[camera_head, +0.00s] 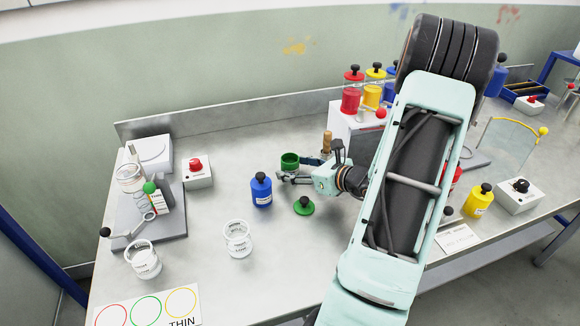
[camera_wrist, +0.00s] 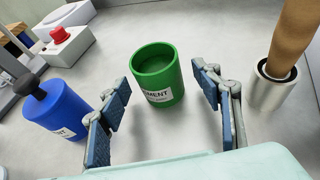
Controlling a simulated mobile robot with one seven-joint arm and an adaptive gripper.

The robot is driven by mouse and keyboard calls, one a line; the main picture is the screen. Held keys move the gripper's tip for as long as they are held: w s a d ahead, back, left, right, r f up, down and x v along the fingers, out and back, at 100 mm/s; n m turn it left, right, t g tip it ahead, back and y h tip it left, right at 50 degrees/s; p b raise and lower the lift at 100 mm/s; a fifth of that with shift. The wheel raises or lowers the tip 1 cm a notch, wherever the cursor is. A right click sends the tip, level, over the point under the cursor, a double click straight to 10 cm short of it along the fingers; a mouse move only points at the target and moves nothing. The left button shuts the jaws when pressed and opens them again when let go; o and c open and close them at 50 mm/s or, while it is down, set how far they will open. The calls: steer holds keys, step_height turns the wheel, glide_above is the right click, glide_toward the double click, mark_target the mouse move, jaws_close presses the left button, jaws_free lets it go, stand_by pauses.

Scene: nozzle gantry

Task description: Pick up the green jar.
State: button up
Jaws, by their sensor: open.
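The green jar (camera_head: 290,161) stands upright and open-topped on the metal table, with a white label ending in "MENT". In the wrist view the green jar (camera_wrist: 156,77) lies ahead, between the lines of my two fingers, and I see into its open mouth. My gripper (camera_head: 296,170) is open and empty just beside the jar on its near right side. In the wrist view the fingers of my gripper (camera_wrist: 160,100) stand apart, with a gap on either side of the jar. A green lid with a black knob (camera_head: 304,206) lies on the table nearer the camera.
A blue jar (camera_head: 261,190) stands close on the left. A wooden-handled tool in a metal holder (camera_wrist: 285,65) stands close on the right. Glass beakers (camera_head: 237,239), a red-button box (camera_head: 197,172) and a spring stand (camera_head: 150,210) are farther left. Open table lies in front.

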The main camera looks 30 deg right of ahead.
steer(key=shift+x, duration=1.2)
steer(key=shift+c, duration=0.5)
steer(key=c, duration=1.3)
steer(key=shift+r, duration=0.15)
steer(key=shift+r, duration=0.2)
step_height(320, 180, up, 2)
steer(key=shift+r, duration=0.1)
steer(key=s+a+r, duration=0.1)
steer(key=s+r, duration=0.2)
steer(key=s, duration=0.1)
steer(key=s+a+r+p, duration=0.1)
steer(key=s+a+r, duration=0.1)
steer(key=s+r, duration=0.1)
steer(key=s+a+r, duration=0.2)
steer(key=s+r, duration=0.2)
steer(key=s, duration=0.2)
steer(key=shift+a, duration=0.2)
